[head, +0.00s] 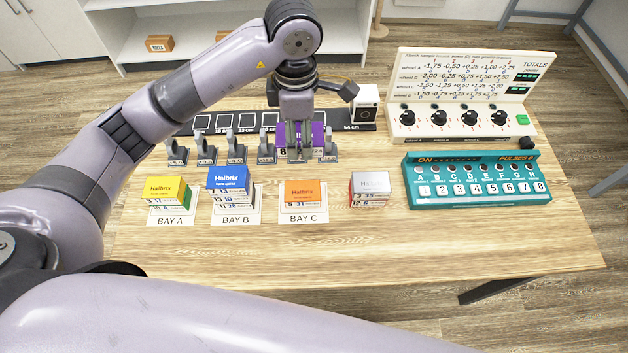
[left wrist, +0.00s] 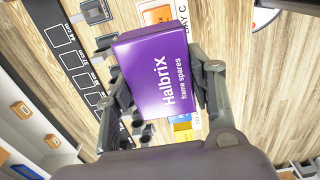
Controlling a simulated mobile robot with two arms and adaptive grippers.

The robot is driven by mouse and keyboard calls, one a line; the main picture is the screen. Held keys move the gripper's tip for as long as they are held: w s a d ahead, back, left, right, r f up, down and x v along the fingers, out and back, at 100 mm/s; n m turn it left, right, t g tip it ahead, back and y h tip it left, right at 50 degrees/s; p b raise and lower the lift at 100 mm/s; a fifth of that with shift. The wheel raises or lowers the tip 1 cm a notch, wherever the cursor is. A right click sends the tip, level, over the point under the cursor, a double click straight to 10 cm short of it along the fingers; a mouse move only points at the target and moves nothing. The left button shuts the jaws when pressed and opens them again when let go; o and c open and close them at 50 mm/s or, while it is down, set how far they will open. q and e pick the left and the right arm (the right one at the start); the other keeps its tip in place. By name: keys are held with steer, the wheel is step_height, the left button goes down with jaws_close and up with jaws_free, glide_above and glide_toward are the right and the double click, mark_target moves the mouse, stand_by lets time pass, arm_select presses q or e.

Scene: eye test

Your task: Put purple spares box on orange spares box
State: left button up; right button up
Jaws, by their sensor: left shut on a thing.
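My left gripper (head: 300,152) is shut on the purple spares box (head: 318,134) and points down. Its fingers hide part of the box in the head view. In the left wrist view the purple box (left wrist: 160,75) sits between the two fingers, its "Halbrix frame spares" face toward the camera. The orange spares box (head: 303,192) lies on the BAY C card (head: 303,218), nearer the front than the purple box and apart from it. Its top looks bare. A bit of the orange box (left wrist: 156,14) shows at the top of the left wrist view. My right gripper is not in view.
A yellow box (head: 166,189) on BAY A and a blue box (head: 228,178) on BAY B top stacks left of the orange box. A grey-white box stack (head: 370,188) stands right. Several grey stands (head: 236,152) are behind. A teal panel (head: 476,204) is at right. The front table is clear.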

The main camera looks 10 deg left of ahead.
arm_select(q)
step_height(320, 180, down, 7)
steer(key=p, duration=0.2)
glide_above(302, 190)
step_height(302, 190, down, 6)
steer(key=shift+s+d+r, duration=0.1)
steer(key=shift+r, duration=0.15)
steer(key=shift+f, duration=0.65)
step_height(302, 190, down, 4)
steer(key=shift+f+p, duration=0.1)
steer(key=shift+p, duration=0.55)
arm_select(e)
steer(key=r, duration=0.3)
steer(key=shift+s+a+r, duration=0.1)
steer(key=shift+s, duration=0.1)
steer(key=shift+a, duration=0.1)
arm_select(q)
steer(key=shift+f, duration=0.15)
steer(key=o, duration=1.2)
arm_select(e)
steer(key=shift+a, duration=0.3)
